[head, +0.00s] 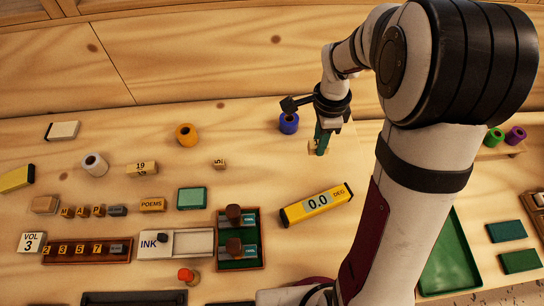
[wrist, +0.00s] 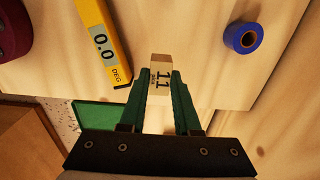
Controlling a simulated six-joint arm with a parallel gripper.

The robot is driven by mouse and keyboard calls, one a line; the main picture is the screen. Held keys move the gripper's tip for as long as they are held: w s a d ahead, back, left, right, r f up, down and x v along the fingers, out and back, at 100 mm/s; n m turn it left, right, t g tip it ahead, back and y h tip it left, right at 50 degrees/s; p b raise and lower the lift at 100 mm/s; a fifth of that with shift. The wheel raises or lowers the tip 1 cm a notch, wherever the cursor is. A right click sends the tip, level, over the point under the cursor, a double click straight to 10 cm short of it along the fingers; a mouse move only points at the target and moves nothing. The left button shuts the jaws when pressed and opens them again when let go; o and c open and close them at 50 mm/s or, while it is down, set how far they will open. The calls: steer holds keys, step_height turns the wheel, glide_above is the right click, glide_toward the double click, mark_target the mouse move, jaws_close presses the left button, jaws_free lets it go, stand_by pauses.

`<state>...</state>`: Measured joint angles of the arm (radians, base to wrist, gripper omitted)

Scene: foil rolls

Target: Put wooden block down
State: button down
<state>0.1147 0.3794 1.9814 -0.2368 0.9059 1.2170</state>
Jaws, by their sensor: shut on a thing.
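The wooden block (wrist: 160,66) is pale and marked "11". It sits between the green fingers of my gripper (wrist: 161,82) in the wrist view, one finger on each side. In the head view my gripper (head: 320,140) points down over the right part of the table, and only a small pale part of the block (head: 312,147) shows beside the fingers. I cannot tell whether the block touches the tabletop (head: 270,165) or is held just above it.
A blue roll (head: 289,123) stands close behind my gripper. A yellow level (head: 316,204) reading 0.0 lies in front. An orange roll (head: 187,135) and a block marked "15" (head: 218,163) are to the left. Bare wood lies between them. The table's edge is close on the right.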

steer(key=w+a+f, duration=0.1)
steer(key=a+f, duration=0.1)
steer(key=a, duration=0.1)
steer(key=w+a+f, duration=0.1)
steer(key=a+f, duration=0.1)
steer(key=a, duration=0.1)
steer(key=w+a+f, duration=0.1)
steer(key=a+f, duration=0.1)
steer(key=a, duration=0.1)
steer(key=shift+w+a+f, duration=0.15)
steer(key=shift+a+f, duration=0.1)
steer(key=shift+a, duration=0.15)
steer(key=f, duration=0.2)
steer(key=a+f, duration=0.1)
steer(key=shift+w+f, duration=0.15)
steer(key=shift+f, duration=0.25)
steer(key=shift+d+f, duration=0.1)
steer(key=shift+f, duration=0.25)
steer(key=c, duration=0.6)
jaws_free()
steer(key=shift+f, duration=0.15)
